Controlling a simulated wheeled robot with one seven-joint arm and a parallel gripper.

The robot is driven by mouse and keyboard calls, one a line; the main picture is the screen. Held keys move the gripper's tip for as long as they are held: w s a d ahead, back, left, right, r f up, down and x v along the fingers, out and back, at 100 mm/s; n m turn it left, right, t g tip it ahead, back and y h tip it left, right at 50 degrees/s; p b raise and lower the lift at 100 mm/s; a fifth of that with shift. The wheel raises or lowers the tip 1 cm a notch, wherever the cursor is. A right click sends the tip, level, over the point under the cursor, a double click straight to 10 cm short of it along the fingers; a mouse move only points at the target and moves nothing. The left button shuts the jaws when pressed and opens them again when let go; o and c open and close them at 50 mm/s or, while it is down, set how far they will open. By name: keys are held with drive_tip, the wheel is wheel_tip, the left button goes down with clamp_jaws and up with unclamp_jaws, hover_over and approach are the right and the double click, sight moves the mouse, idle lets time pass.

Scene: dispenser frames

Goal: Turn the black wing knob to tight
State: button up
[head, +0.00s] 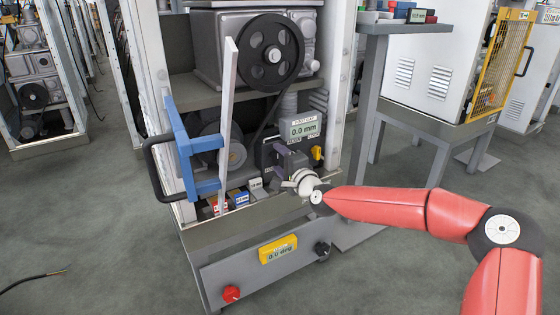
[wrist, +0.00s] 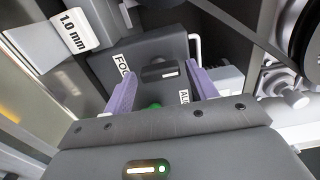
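My gripper (head: 284,152) reaches into the lower part of the machine frame, in front of a dark block. In the wrist view my gripper (wrist: 162,70) has its two purple fingers apart, with gaps to both sides. Between the fingertips is a short dark bar with a pale stripe, which looks like the black wing knob (wrist: 158,73); it sits on a dark block with partly covered labels. The fingers do not appear to touch it. In the head view my gripper and wrist hide this knob. A green spot shows low between the fingers.
A display (head: 304,129) reading 0.0 mm stands above my gripper, with a yellow knob (head: 317,153) to its right. A blue bracket with a black handle (head: 160,168) is at left. The front bar carries a red knob (head: 231,293), a yellow gauge (head: 278,250) and a round black knob (head: 322,249).

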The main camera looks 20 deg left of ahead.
drive_tip(key=shift+o, duration=0.4)
drive_tip(key=v, duration=0.7)
drive_tip(key=shift+s+d, duration=0.25)
drive_tip(key=shift+d, duration=0.05)
drive_tip(key=shift+p, duration=0.3)
